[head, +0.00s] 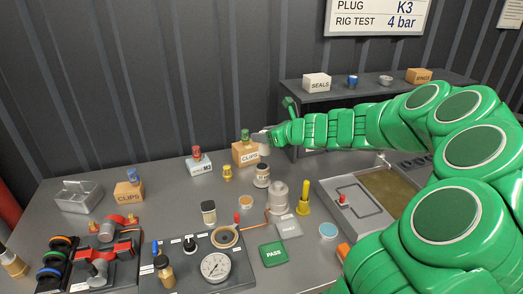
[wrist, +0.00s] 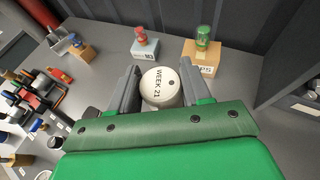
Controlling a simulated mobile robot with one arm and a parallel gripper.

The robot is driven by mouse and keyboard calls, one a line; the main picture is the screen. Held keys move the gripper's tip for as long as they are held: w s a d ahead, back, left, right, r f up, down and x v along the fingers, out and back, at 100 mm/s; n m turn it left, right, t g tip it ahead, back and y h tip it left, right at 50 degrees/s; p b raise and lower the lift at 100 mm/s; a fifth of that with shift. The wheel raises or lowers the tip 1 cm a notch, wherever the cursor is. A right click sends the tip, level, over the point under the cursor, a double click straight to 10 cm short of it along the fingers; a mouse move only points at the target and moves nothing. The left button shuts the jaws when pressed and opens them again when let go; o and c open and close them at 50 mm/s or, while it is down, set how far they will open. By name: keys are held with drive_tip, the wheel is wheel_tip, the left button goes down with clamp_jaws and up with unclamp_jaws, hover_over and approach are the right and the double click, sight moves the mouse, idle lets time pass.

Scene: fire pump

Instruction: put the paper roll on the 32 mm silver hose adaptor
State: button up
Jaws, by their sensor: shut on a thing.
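My gripper (wrist: 160,88) is shut on a white roll marked "WEEK 21" (wrist: 160,82), which sits between its two grey fingers in the wrist view. In the head view my gripper (head: 262,139) is over the back of the bench, and the pale roll (head: 264,150) shows only in part beneath it. A grey stepped fitting (head: 278,196) stands upright on the bench, nearer the front. It may be the silver hose adaptor, but I cannot read any size on it. The roll is apart from this fitting.
A white box (head: 199,165) bears a red fitting. A raised shelf (head: 340,97) stands behind.

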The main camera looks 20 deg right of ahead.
drive_tip(key=w+f, duration=0.1)
drive_tip(key=f, duration=0.1)
drive_tip(key=w+f, duration=0.4)
drive_tip(key=shift+w+d+f, duration=0.15)
drive_tip(key=shift+d, duration=0.15)
drive_tip(key=shift+f, duration=1.4)
drive_tip(key=o, duration=1.1)
drive_tip(key=shift+f, duration=0.1)
drive_tip(key=shift+c, duration=0.2)
drive_tip(key=shift+s+d+r, duration=0.35)
drive_tip(key=shift+s, duration=0.05)
drive_tip(key=v, duration=1.1)
drive_tip(key=shift+s+a, duration=0.1)
drive_tip(key=shift+a, duration=0.05)
